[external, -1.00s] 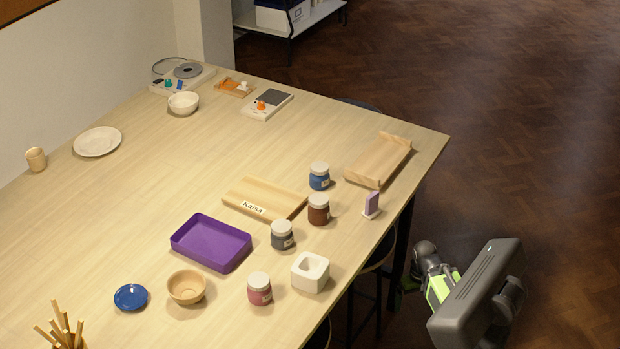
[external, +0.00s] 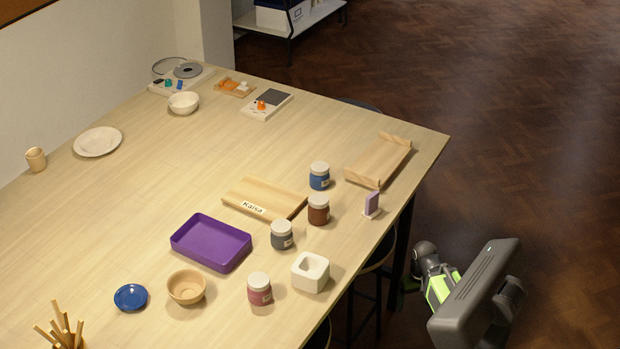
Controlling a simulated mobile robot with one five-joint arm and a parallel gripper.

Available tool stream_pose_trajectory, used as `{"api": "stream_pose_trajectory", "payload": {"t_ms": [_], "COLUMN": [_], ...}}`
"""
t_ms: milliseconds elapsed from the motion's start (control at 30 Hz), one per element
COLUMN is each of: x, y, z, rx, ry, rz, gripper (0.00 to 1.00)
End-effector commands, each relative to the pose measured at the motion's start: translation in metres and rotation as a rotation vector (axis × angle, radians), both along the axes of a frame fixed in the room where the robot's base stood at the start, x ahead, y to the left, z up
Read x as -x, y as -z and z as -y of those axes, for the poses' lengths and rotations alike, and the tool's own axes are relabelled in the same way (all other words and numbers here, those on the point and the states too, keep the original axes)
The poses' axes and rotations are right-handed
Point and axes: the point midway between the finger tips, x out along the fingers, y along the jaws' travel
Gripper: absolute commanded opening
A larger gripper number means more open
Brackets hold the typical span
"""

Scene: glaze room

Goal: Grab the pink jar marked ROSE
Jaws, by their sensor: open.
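The pink jar (external: 259,289) has a white lid and a small pale label, too small to read. It stands upright near the table's front edge, left of a white block with a hollow (external: 310,272). My gripper (external: 407,285) is small and dim at the end of my folded arm, off the table's right side. It is open and well apart from the jar.
A grey jar (external: 282,235), a brown jar (external: 318,210) and a blue jar (external: 319,176) stand in a row behind. A wooden bowl (external: 187,287) and purple tray (external: 211,243) lie left. A purple item on a stand (external: 371,205) is near the edge.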

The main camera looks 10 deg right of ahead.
Motion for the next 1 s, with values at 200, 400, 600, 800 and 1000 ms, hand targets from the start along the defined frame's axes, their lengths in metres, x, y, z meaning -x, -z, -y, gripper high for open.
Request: {"api": "stream_pose_trajectory", "payload": {"t_ms": [200, 400, 600, 800, 1000], "x": [0.003, 0.016, 0.032, 0.043, 0.036], "y": [-0.034, -0.140, -0.241, -0.337, -0.418], "z": [-0.001, -0.006, -0.010, -0.024, -0.079], "rx": [0.001, 0.019, 0.071, 0.148, 0.209], "ry": [0.059, 0.338, 0.649, 0.926, 1.067], "rz": [-0.019, -0.106, -0.196, -0.261, -0.250], "gripper": [0.84, 0.84, 0.84, 0.84, 0.84]}}
